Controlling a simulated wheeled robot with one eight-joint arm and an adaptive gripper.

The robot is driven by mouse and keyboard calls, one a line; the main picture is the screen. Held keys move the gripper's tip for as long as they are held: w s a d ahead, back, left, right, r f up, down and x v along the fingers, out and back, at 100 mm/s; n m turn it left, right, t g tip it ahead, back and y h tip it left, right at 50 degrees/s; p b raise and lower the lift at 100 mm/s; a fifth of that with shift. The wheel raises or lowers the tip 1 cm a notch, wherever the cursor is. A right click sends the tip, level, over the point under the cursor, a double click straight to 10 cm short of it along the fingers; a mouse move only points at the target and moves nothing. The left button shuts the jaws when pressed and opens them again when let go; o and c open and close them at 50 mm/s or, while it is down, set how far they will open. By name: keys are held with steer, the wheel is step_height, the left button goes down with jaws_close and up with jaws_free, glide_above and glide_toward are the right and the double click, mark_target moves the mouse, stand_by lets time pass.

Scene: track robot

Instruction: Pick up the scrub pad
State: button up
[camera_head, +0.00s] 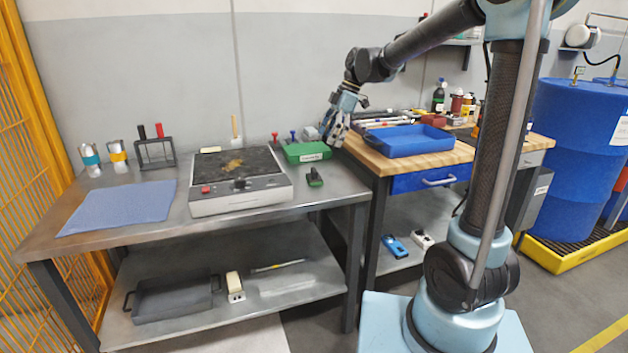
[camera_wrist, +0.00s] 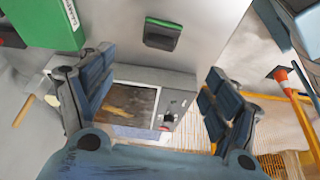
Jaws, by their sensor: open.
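A small dark block with a green edge (camera_head: 315,177), which looks like the scrub pad, lies on the grey metal bench (camera_head: 335,190) right of the hot plate. It also shows at the top middle of the wrist view (camera_wrist: 162,34), apart from my fingers. My gripper (camera_head: 335,132) is above the bench's back right end, higher than the pad and behind it. In the wrist view my gripper (camera_wrist: 160,72) has its two blue padded fingers spread wide with nothing held between them.
The hot plate (camera_head: 240,202), with a stained dark top, stands left of the pad. A green box (camera_head: 306,152) sits just behind the pad. A blue tray (camera_head: 410,140) is on the wooden bench at right. A blue cloth (camera_head: 120,207) lies at left. Bare bench lies around the pad's front.

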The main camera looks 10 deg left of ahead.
mark_target(315, 169)
steer(key=x, duration=1.3)
steer(key=shift+s+a+f, duration=0.1)
steer(key=shift+s+f, duration=0.05)
steer(key=shift+f, duration=0.25)
steer(key=c, duration=1.1)
